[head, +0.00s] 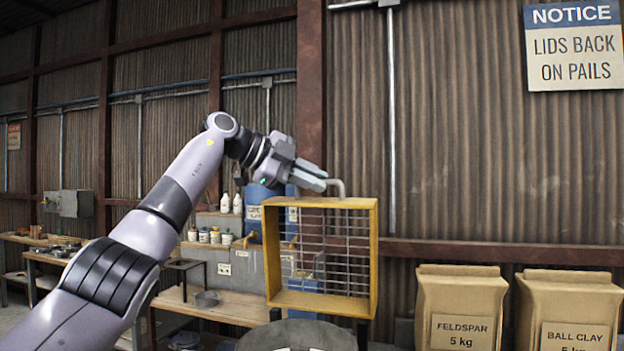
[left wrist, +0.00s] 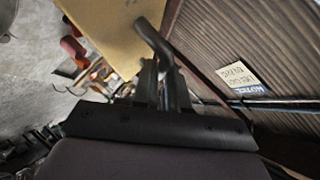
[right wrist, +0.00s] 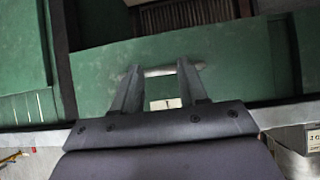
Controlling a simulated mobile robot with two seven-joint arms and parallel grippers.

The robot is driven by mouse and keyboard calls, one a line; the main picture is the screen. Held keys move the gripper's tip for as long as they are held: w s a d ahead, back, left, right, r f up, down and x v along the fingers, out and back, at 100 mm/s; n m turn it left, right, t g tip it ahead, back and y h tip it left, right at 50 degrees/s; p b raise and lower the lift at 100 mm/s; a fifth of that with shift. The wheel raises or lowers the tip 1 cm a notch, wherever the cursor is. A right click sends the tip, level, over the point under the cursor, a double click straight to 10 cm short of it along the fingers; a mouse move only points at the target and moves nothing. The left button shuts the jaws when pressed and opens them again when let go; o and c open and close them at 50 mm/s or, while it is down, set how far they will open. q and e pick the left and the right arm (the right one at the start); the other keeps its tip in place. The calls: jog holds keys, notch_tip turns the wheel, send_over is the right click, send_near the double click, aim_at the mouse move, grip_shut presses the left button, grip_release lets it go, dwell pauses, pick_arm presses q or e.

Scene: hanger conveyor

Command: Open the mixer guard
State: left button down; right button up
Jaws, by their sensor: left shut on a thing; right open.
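The mixer guard (head: 376,258) is a yellow frame with a wire grid, standing upright above the round grey mixer drum (head: 296,337) in the head view. A grey bar handle (head: 337,183) sticks up from its top edge. My left gripper (head: 326,182) is shut on this handle, coming from the left. The left wrist view shows the gripper (left wrist: 164,85) around the dark handle (left wrist: 152,38), with a yellow face of the guard (left wrist: 108,30) beside it. My right gripper (right wrist: 160,80) is open in the right wrist view, with nothing seen held between its fingers.
Paper sacks marked feldspar (head: 461,305) and ball clay (head: 567,308) stand at the right. A wooden bench (head: 215,309) with bottles (head: 231,204) and a blue drum (head: 262,207) are behind the guard.

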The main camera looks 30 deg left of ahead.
pick_arm(q)
jog(key=shift+r, duration=0.2)
jog(key=c, duration=1.2)
grip_release()
jog(key=shift+s, duration=0.1)
jog(key=shift+o, duration=0.2)
jog(key=v, duration=0.7)
jog(key=shift+b, duration=0.45)
